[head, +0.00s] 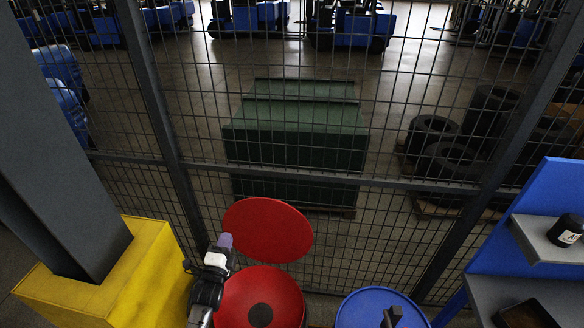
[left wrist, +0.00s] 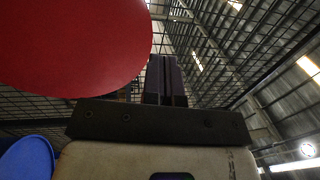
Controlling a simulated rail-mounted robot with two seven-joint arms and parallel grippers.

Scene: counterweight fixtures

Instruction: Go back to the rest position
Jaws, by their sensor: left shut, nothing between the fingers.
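My left gripper (head: 225,241) is shut and empty. It points up beside the left edge of a raised red disc (head: 268,230), which looks like a lid, above a red drum (head: 285,290). In the left wrist view its dark fingers (left wrist: 166,80) are together with nothing between them, and the red disc (left wrist: 75,45) fills the upper left. The drum top has a dark round spot at its middle. My right gripper is not in view.
A yellow block (head: 110,285) with a grey post stands left of the arm. A blue drum (head: 360,308) is right of the red one. A blue panel with grey shelves (head: 525,240) holds a black jar (head: 566,229). A mesh fence stands behind, with a green crate (head: 295,140) beyond.

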